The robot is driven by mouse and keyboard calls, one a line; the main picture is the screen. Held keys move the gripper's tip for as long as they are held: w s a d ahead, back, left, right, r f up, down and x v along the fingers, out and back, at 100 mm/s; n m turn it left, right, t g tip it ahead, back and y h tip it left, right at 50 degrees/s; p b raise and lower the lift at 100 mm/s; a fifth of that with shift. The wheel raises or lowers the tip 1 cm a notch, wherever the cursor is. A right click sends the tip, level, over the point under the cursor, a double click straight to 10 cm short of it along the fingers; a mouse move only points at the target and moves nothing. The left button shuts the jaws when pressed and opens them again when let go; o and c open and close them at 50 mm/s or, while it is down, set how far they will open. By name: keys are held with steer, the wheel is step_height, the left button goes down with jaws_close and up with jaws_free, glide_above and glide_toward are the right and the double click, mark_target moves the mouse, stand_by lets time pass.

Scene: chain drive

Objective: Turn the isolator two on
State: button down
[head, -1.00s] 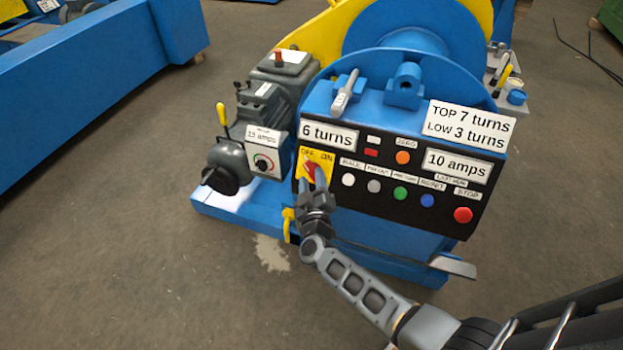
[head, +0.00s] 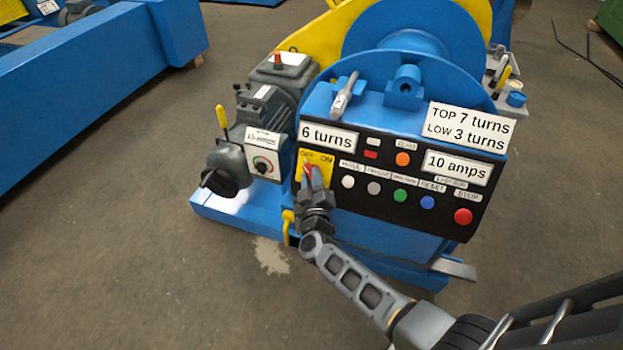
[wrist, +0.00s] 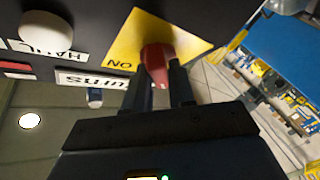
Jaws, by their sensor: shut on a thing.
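The isolator is a yellow plate (head: 303,160) marked OFF and ON, at the left end of the black control panel. Its red handle (head: 307,171) is partly hidden by my gripper (head: 314,180), which reaches up to it from below. The visible red part lies under the word OFF. In the wrist view, my gripper (wrist: 160,88) has one finger on each side of the red handle (wrist: 156,62) and is shut on it, in front of the yellow plate (wrist: 127,42). No number on the isolator can be read.
Several push buttons, including the red stop button (head: 463,216), sit right of the isolator. A grey motor unit with a dial box (head: 263,155) and a yellow-knobbed lever (head: 221,117) stands to the left. The floor in front is clear.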

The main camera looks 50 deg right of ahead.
steer(key=shift+w+m, duration=0.1)
steer(key=shift+m, duration=0.3)
steer(key=m+h, duration=0.1)
steer(key=m+g+h+b, duration=0.1)
steer(key=m, duration=0.1)
steer(key=m+h+b, duration=0.1)
steer(key=shift+w+a+f+m+g, duration=0.15)
steer(key=shift+f+m+g, duration=0.1)
steer(key=shift+m+g, duration=0.15)
steer(key=shift+w+a+r+m+g+h+b, duration=0.15)
steer(key=shift+m+g+h+b, duration=0.2)
steer(key=shift+m+g+b, duration=2.1)
steer(key=shift+w+d+m+g+h+b, duration=0.2)
steer(key=shift+m+g, duration=1.35)
steer(key=shift+m, duration=2.55)
steer(key=shift+w+a+r+m+g+h+b, duration=0.15)
steer(key=shift+m+g+h+b, duration=0.3)
steer(key=shift+m+g+b, duration=2)
steer(key=shift+m+t+p, duration=0.25)
steer(key=shift+m+p, duration=0.65)
steer(key=shift+p, duration=0.25)
steer(key=c, duration=1)
jaws_free()
steer(key=shift+c, duration=0.2)
steer(key=a, duration=0.7)
steer(key=shift+w+a, duration=0.25)
steer(key=shift+a, duration=0.15)
